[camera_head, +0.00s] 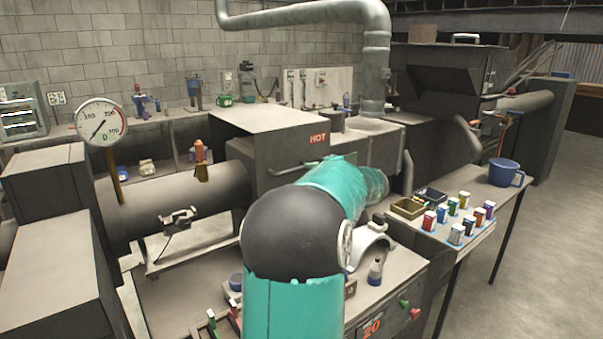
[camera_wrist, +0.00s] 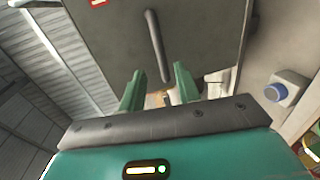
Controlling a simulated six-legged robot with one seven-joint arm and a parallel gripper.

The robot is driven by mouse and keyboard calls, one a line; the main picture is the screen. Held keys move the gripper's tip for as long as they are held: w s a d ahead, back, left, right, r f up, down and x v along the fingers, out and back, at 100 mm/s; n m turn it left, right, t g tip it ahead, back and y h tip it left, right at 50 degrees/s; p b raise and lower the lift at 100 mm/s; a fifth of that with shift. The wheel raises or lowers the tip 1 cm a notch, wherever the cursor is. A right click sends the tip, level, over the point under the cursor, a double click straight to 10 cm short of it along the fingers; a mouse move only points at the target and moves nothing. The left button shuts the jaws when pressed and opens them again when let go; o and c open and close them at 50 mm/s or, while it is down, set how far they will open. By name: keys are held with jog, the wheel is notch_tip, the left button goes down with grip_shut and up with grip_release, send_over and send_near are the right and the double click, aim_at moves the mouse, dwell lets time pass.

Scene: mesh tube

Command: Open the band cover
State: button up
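A dark grey box-like cover (camera_head: 288,151) with a red HOT label stands behind my arm in the head view; I take it to be the band cover, and it looks closed. In the wrist view its grey panel (camera_wrist: 205,40) fills the upper middle, with part of a red label at the top edge. A dark bar handle (camera_wrist: 157,45) runs down the panel, its lower end near the gap between my fingers. My gripper (camera_wrist: 160,70) is open, with two green fingers apart and nothing seen held. The head view hides my gripper behind my teal arm.
A dark cylinder (camera_head: 180,195) with a pressure gauge (camera_head: 101,121) lies left of the cover. A bottle (camera_head: 375,271) stands on the front bench. Open floor shows at far right.

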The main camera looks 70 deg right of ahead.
jog(key=shift+v, duration=2.15)
